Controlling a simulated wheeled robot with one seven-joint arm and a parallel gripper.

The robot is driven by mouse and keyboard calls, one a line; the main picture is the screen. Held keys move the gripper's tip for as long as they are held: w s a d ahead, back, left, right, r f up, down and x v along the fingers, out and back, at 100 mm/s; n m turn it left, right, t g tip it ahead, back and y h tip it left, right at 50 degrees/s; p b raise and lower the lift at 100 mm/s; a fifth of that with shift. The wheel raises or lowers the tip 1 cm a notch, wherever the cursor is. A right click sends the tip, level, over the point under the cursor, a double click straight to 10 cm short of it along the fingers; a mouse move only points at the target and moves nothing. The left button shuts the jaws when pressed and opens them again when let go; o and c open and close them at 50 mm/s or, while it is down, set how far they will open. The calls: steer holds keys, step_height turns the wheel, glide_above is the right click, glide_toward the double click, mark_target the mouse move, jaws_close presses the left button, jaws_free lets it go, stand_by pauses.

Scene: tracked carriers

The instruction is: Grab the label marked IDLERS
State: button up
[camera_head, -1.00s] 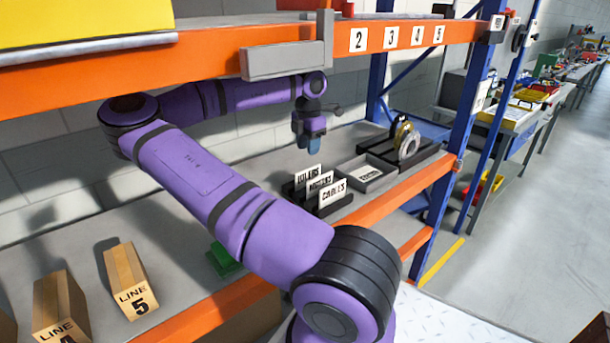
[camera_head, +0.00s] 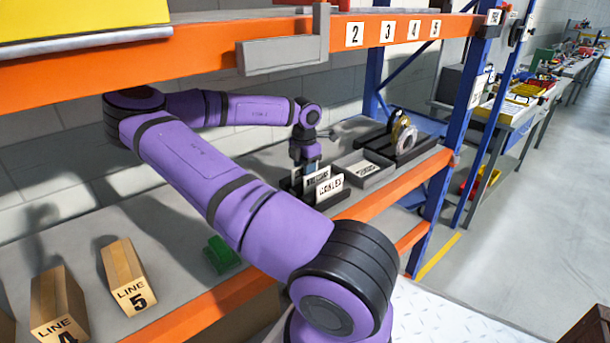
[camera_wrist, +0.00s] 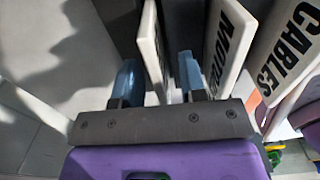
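Three white label plates stand upright in a dark slotted rack (camera_head: 326,202) on the shelf. The CABLES label (camera_head: 330,188) is nearest and the MOTORS label is behind it; both also show in the wrist view, CABLES (camera_wrist: 283,50) at the right and MOTORS (camera_wrist: 229,45) in the middle. The IDLERS label (camera_wrist: 150,45) is the leftmost plate there, seen nearly edge-on with its lettering hidden. In the head view my gripper covers most of it. My gripper (camera_wrist: 158,62) is open, with one blue finger on each side of the IDLERS plate. The right finger is between IDLERS and MOTORS.
A grey tray (camera_head: 364,170) with a label in it stands right of the rack, and a dark holder with a ring-shaped part (camera_head: 404,138) is beyond. A green piece (camera_head: 221,254) and wooden LINE blocks (camera_head: 125,278) are at the left. The upper orange beam (camera_head: 270,42) runs overhead.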

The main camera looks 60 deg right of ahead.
jaws_close()
steer(key=shift+r, duration=0.1)
